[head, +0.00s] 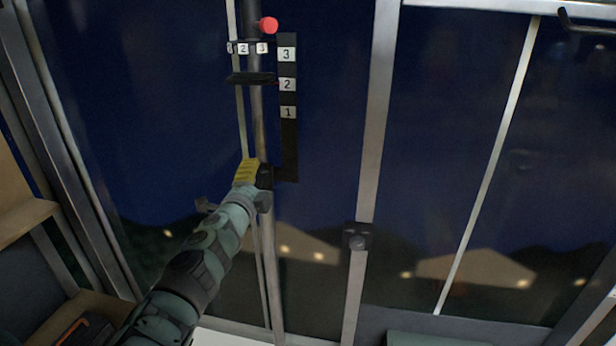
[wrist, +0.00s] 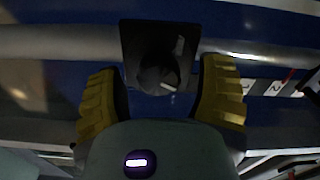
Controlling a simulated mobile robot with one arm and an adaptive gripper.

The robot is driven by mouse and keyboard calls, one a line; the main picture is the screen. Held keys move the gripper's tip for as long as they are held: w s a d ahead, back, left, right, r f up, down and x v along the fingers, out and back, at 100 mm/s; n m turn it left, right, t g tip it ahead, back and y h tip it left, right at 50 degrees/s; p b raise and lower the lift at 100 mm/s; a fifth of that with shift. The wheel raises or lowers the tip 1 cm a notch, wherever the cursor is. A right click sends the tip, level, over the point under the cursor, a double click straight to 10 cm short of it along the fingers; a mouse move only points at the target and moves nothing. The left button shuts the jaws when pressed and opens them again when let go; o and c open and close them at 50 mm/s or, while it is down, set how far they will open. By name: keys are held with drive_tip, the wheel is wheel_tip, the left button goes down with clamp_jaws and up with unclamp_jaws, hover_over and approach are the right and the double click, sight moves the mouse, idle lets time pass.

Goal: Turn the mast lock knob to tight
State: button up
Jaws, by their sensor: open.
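The mast (head: 257,120) is a grey vertical pole beside a black strip with labels 1, 2 and 3. A dark round knob (wrist: 157,76) on a black square plate (wrist: 133,38) shows in the wrist view, most likely the mast lock knob. It has a pale mark at its lower right, and another pale mark lies on the plate at its upper right. My gripper (wrist: 162,95) is open, with a yellow finger on each side of the knob; I cannot tell whether they touch it. In the head view my gripper (head: 254,172) is at the mast's middle and mostly hides the knob.
A red knob (head: 268,25) sits high on the mast, near a numbered collar (head: 244,48). A black bracket with a round grey piece (head: 357,237) is on the post to the right. A wooden shelf (head: 22,222) is at the left. Dark window panels lie behind.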

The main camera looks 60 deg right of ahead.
sight(255, 185)
drive_tip(key=shift+w+a, duration=0.1)
drive_tip(key=shift+a, duration=0.05)
drive_tip(key=shift+a, duration=0.5)
drive_tip(key=v, duration=1.1)
drive_tip(key=shift+s+f, duration=0.1)
drive_tip(key=shift+s, duration=0.1)
drive_tip(key=w+d+n+p, duration=0.1)
drive_tip(key=d+n+p, duration=0.1)
drive_tip(key=w+d+n+p, duration=0.1)
drive_tip(key=d+n+p, duration=0.1)
drive_tip(key=d, duration=0.1)
drive_tip(key=w+d+n+p, duration=0.1)
drive_tip(key=d+n+p, duration=0.1)
drive_tip(key=d, duration=0.1)
drive_tip(key=shift+w+d, duration=0.25)
drive_tip(key=shift+w, duration=0.05)
drive_tip(key=shift+x, duration=1.45)
drive_tip(key=shift+w, duration=0.1)
